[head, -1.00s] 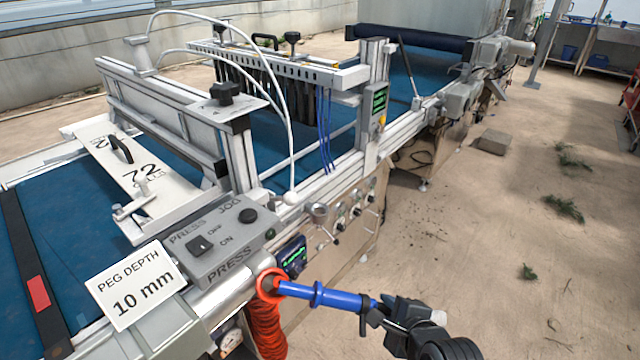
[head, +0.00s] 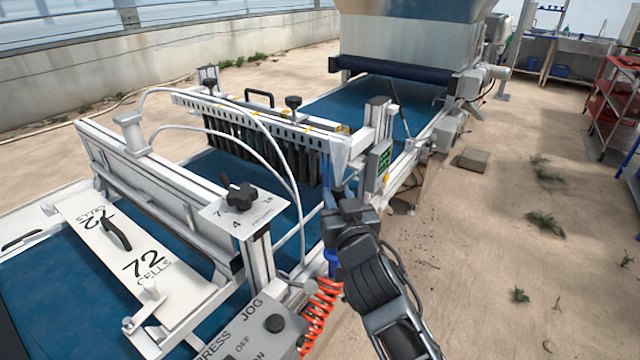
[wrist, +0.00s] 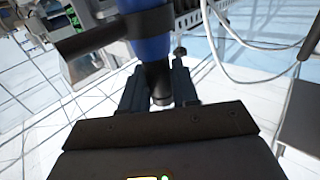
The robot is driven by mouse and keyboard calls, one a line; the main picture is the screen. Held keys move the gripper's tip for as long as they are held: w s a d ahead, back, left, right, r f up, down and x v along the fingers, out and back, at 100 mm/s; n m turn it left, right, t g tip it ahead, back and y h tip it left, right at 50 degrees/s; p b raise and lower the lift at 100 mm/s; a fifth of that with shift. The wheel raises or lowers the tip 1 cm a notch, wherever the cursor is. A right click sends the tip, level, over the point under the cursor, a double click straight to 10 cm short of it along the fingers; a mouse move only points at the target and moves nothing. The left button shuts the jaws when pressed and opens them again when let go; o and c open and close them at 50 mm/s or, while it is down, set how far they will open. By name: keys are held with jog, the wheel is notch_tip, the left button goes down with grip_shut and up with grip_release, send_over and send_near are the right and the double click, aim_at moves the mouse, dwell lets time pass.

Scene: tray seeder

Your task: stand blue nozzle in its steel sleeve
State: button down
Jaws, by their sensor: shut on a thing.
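The blue nozzle is held in my gripper (head: 348,215), close in front of the machine's side rail. Its blue lower part (head: 332,262) shows just below the jaws in the head view, with the orange coiled hose (head: 320,305) hanging under it. In the wrist view the blue barrel (wrist: 150,45) and its black collar with a side lever stand between the fingers, which are shut on the nozzle. The nozzle looks roughly upright in the head view. I cannot make out the steel sleeve; my arm and gripper cover part of the machine's side.
The grey press control box (head: 265,335) is at the lower front. A white tube (head: 290,170) loops close to the left of my gripper. A post with a green screen (head: 384,160) stands just to its right. Open sandy floor (head: 480,270) lies to the right.

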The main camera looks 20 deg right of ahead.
jog(key=shift+w+a, duration=0.1)
jog(key=shift+w, duration=0.05)
jog(key=shift+f+b, duration=2.25)
jog(key=shift+f, duration=0.65)
notch_tip(320, 180, down, 3)
jog(key=b, duration=0.4)
jog(key=shift+f, duration=0.1)
jog(key=shift+f+b, duration=0.55)
jog(key=shift+b, duration=0.35)
jog(key=c, duration=0.8)
grip_release()
